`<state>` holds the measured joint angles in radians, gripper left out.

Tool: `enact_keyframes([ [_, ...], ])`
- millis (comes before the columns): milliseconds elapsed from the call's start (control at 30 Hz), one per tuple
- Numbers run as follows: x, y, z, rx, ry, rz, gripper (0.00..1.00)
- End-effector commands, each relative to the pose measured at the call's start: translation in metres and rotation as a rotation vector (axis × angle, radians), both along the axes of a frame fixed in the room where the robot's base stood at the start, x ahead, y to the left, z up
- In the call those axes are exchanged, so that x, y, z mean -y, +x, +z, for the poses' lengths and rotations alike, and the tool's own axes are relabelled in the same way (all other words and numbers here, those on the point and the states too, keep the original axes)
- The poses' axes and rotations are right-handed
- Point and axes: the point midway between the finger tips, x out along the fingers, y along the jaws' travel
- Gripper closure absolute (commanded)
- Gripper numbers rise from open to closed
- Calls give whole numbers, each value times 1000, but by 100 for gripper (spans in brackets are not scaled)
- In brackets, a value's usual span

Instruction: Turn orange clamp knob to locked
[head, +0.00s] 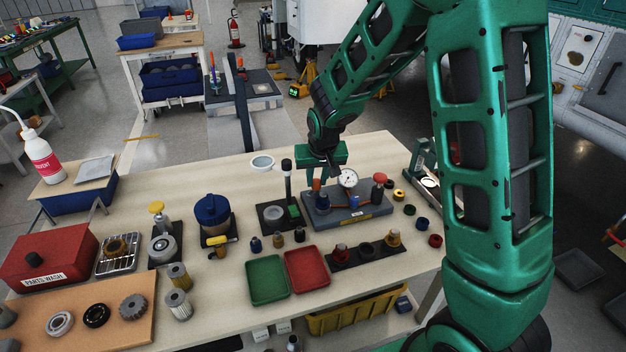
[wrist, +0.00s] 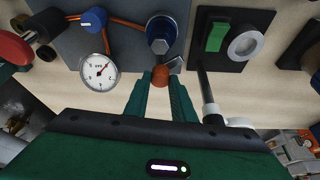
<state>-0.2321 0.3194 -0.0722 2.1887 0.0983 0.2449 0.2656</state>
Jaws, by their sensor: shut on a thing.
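The orange clamp knob (wrist: 161,77) shows in the wrist view between my two green fingertips. It sits right beside a blue-and-silver round fitting (wrist: 161,32) on a grey plate. My gripper (wrist: 161,88) is shut on the knob, with a finger on either side. In the head view my gripper (head: 320,178) reaches down to the left end of the grey gauge fixture (head: 345,212); the knob (head: 317,186) is small and partly covered there. A dark lever-like piece touches or lies just behind the knob in the wrist view. I cannot read any lock marking.
A white dial gauge (wrist: 98,72) and a blue knob (wrist: 94,19) with orange tubing are close by. A black panel with a green switch (wrist: 215,37) and an upright pole (wrist: 208,95) stand beside my gripper. Red (head: 307,284) and green (head: 267,291) trays lie in front.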

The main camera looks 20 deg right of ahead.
Motion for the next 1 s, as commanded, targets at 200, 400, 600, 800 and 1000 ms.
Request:
enact_keyframes([
  [200,2,2,1,5,3,203,100],
  [400,3,2,1,5,3,392,100],
  [600,5,3,1,5,1,576,100],
  [800,6,3,1,4,0,734,100],
  [1000,6,4,1,6,-1,848,100],
])
